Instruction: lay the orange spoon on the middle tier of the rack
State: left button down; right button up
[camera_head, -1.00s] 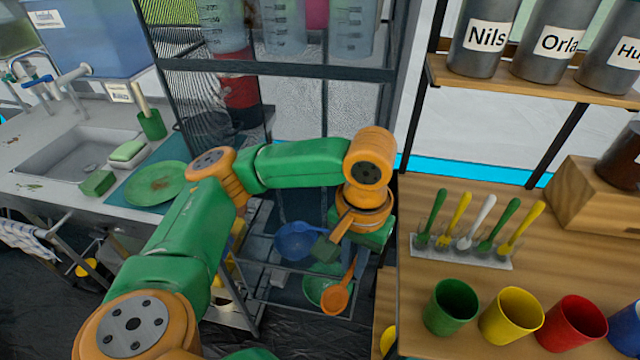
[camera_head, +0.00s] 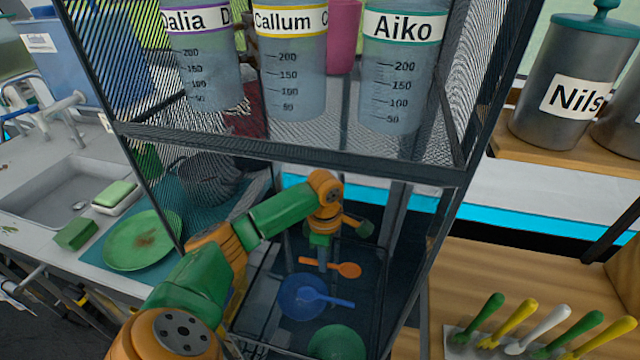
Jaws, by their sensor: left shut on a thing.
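The black mesh rack (camera_head: 310,160) stands in the middle of the view. My left gripper (camera_head: 319,250) is inside it, below the tier that bears the measuring cups. It is shut on the orange spoon (camera_head: 347,269), whose bowl points right. A blue bowl (camera_head: 290,292) with a blue spoon (camera_head: 328,299) and a green bowl (camera_head: 337,345) show below the orange spoon. I cannot tell whether the orange spoon touches a tier or hangs above it. My right gripper is not in view.
Clear measuring cups (camera_head: 292,80) with name labels stand on the rack's upper tier, above my arm. Rack posts are close on both sides. A counter with a green plate (camera_head: 143,240) is left.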

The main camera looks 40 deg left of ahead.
aim_at(324, 288)
pick_arm(q)
notch_tip(324, 288, down, 10)
jog(key=shift+r+b, duration=0.15)
jog(key=shift+b, duration=0.9)
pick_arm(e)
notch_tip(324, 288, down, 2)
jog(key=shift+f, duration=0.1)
pick_arm(q)
jog(key=shift+s+r, duration=0.1)
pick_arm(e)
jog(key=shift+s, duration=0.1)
pick_arm(q)
jog(key=c, duration=1.2)
grip_release()
jog(key=shift+o, duration=0.2)
notch_tip(324, 288, up, 12)
jog(key=p, duration=0.2)
jog(key=shift+p, duration=0.3)
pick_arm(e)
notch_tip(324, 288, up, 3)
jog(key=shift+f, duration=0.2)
